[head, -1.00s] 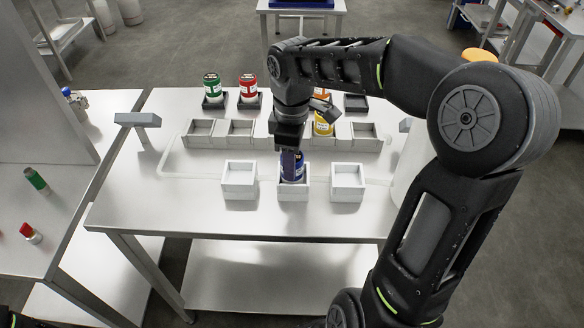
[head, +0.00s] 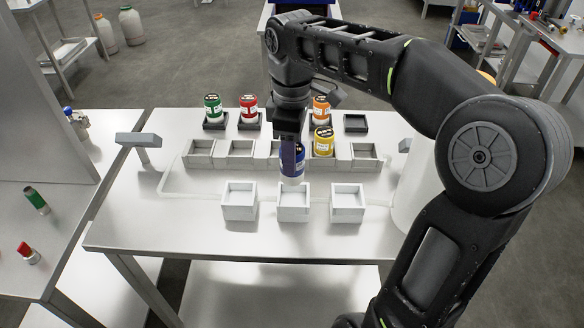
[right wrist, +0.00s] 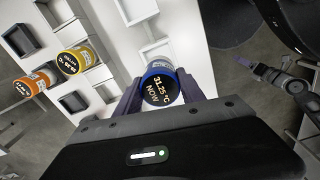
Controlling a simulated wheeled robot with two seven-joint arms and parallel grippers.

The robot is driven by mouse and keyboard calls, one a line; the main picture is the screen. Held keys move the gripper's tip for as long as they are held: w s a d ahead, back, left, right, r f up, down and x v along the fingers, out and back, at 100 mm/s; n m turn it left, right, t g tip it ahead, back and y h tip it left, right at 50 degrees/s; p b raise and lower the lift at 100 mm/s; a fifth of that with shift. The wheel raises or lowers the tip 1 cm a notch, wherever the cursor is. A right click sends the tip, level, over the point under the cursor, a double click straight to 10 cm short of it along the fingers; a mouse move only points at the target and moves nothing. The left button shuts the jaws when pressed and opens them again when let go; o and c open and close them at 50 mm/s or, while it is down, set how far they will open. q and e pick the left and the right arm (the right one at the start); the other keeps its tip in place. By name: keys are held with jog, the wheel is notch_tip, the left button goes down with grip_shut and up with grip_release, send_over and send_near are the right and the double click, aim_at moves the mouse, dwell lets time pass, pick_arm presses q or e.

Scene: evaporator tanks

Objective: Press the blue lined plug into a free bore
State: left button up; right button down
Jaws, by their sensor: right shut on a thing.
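My right gripper (head: 290,160) is shut on the blue lined plug (head: 299,168), which hangs upright just above and behind the middle white square holder (head: 293,213). In the right wrist view the blue plug (right wrist: 160,88) sits between the fingers, its dark top reading 31.25 °C. Left and right white holders (head: 239,212) (head: 347,214) look empty. Behind runs a row of grey square holders; the two left ones (head: 199,161) (head: 236,161) and the far right one (head: 366,164) look empty. A yellow lined plug (head: 323,142) stands in one. The holder behind my gripper is partly hidden.
At the back, green (head: 213,106), red (head: 249,107) and orange (head: 320,108) lined plugs stand in dark trays; another dark tray (head: 356,123) is empty. A grey-topped post (head: 139,140) stands at left, a white cylinder (head: 415,180) at right. The table front is clear.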

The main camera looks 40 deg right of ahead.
jog(key=shift+r, duration=0.95)
pick_arm(q)
jog(key=shift+s+r, duration=0.1)
jog(key=shift+r, duration=0.5)
